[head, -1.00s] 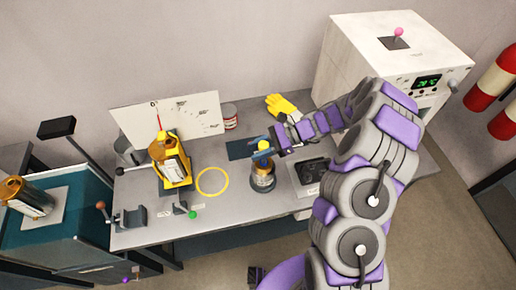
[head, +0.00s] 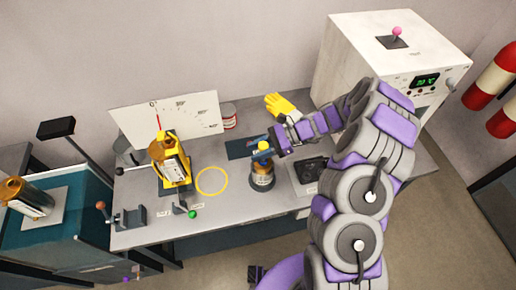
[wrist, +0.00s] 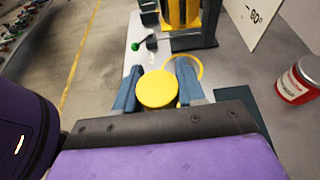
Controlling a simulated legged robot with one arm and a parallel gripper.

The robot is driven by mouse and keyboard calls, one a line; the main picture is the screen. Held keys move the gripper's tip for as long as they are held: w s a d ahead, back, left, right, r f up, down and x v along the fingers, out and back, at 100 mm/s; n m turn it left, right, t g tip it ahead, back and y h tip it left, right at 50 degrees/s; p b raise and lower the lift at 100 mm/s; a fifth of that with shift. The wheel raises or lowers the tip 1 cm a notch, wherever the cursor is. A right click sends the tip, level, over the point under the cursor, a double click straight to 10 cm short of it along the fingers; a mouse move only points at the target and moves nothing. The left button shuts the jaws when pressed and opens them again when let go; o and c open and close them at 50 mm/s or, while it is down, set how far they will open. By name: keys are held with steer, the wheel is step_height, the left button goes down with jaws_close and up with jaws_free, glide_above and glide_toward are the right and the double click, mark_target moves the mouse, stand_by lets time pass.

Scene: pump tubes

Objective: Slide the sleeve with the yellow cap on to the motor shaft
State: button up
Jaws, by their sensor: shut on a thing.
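The yellow cap (head: 263,147) of the sleeve is held in my gripper (head: 265,143), just above a grey and copper motor (head: 262,181) that stands on the workbench. In the wrist view the round yellow cap (wrist: 158,89) sits between the two blue fingers of my gripper (wrist: 158,80), which is shut on it. The cap hides the sleeve body and the shaft in the wrist view. In the head view the fingers cover part of the sleeve, and I cannot tell whether it is around the shaft.
A yellow stand with a copper-topped unit (head: 171,163) and a yellow ring marking (head: 212,181) lie left of the motor. A red-and-white can (head: 229,117) and yellow glove (head: 282,106) are behind. A dark device (head: 311,168) is close on the right. A white box (head: 380,60) stands at the back right.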

steer(key=shift+f+b, duration=0.3)
steer(key=shift+f, duration=0.65)
steer(key=o, duration=1.2)
steer(key=shift+d, duration=0.15)
steer(key=p+v, duration=0.2)
steer(key=v, duration=1.5)
steer(key=shift+w+d+p, duration=0.1)
steer(key=shift+w+p, duration=0.05)
steer(key=shift+p, duration=0.15)
